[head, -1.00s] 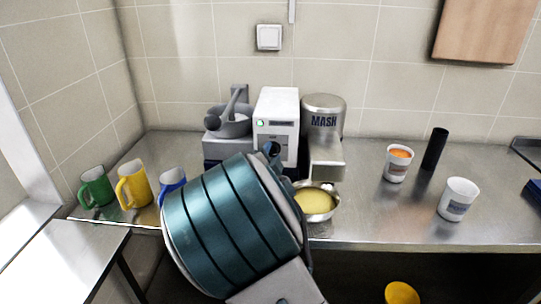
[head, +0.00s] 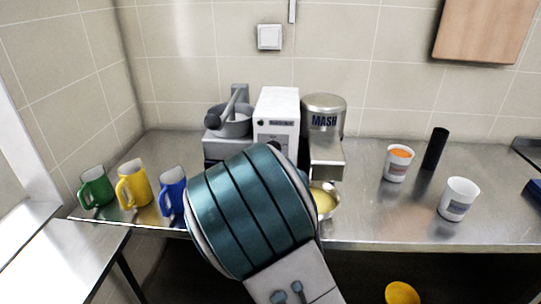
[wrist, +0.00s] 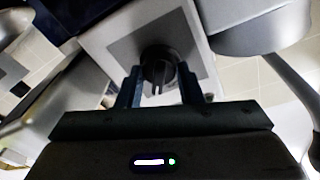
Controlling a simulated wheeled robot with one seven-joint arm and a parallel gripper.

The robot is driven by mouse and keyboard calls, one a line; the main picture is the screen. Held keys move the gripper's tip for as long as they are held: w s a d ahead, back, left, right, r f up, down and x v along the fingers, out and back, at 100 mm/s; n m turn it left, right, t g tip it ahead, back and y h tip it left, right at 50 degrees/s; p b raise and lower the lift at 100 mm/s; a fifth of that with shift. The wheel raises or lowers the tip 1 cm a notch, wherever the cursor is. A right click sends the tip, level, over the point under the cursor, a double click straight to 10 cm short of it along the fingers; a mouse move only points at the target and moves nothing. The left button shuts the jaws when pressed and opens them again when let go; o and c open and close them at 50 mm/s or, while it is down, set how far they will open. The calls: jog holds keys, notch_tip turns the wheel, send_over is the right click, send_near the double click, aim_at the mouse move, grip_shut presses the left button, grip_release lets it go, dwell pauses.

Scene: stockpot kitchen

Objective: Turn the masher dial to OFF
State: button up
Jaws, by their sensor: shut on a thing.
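The masher is a silver machine marked MASH (head: 323,121) with a white control box (head: 277,108) to its left, in the head view. My teal arm hides the lower front of the box there. In the wrist view the round black dial (wrist: 158,63) sits on a grey panel (wrist: 122,48) of the box. My gripper (wrist: 159,84) is shut on the dial, one finger at each side. The dial's ridge points down in that view. No dial markings can be read.
Green (head: 96,187), yellow (head: 134,184) and blue (head: 172,191) mugs stand at left. Two white cups (head: 398,164) and a black cylinder (head: 435,149) stand at right.

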jog(key=n+y, duration=0.1)
jog(key=n, duration=0.6)
jog(key=shift+t, duration=0.4)
jog(key=shift+f+n, duration=0.1)
jog(key=shift+n, duration=0.2)
jog(key=o, duration=1)
jog(key=shift+s, duration=0.1)
jog(key=s, duration=0.4)
jog(key=s+f, duration=0.1)
jog(key=s, duration=0.4)
jog(key=s+a+b, duration=0.1)
jog(key=s, duration=0.3)
jog(key=shift+s+f, duration=0.25)
jog(key=shift+s, duration=0.05)
jog(key=shift+w, duration=0.1)
